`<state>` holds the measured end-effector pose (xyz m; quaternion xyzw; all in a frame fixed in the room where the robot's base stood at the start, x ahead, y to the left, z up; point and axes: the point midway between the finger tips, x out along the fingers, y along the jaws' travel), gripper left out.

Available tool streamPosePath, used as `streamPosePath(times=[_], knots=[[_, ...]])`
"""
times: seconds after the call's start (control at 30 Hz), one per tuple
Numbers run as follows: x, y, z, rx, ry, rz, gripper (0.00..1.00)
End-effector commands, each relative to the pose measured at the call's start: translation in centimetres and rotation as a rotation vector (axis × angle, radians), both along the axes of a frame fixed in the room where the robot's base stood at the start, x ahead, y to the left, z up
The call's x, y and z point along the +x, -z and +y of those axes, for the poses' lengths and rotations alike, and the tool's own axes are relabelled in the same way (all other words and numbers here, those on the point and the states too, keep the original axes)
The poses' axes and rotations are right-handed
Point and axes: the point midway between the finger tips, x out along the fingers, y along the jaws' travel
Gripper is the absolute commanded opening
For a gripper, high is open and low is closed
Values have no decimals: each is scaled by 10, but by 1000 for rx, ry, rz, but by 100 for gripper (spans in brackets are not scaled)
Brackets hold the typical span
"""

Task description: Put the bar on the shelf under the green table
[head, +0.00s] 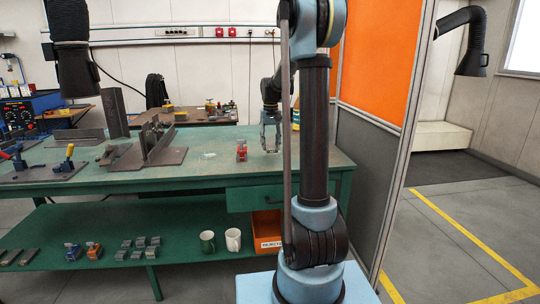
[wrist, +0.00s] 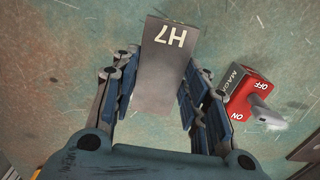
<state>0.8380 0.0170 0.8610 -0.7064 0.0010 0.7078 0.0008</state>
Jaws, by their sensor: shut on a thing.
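A grey bar marked H7 (wrist: 164,62) sits between the fingers of my gripper (wrist: 158,88) in the wrist view, and the fingers are shut on it. In the head view my gripper (head: 270,142) is low over the right part of the green table (head: 210,172); the bar is too small to make out there. I cannot tell whether the bar touches the tabletop. The green shelf (head: 180,218) runs under the table.
A red magnet switch (head: 242,151) stands just beside my gripper; it also shows in the wrist view (wrist: 246,92). The shelf holds flat bars (head: 28,257), clamps (head: 94,250), small blocks, two mugs (head: 233,239) and an orange bin (head: 266,229). Bare shelf shows behind them.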

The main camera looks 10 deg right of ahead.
Motion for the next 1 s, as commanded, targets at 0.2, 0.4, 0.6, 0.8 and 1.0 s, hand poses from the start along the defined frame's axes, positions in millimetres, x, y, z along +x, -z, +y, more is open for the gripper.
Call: streamPosePath(times=[0.2, 0.4, 0.6, 0.8, 1.0], knots=[[0, 11, 0, 0, 0, 0, 0], [0, 35, 0, 0, 0, 0, 0], [0, 48, 0, 0, 0, 0, 0], [0, 48, 0, 0, -1, 0, 0], [0, 50, 1, 0, -1, 0, 61]])
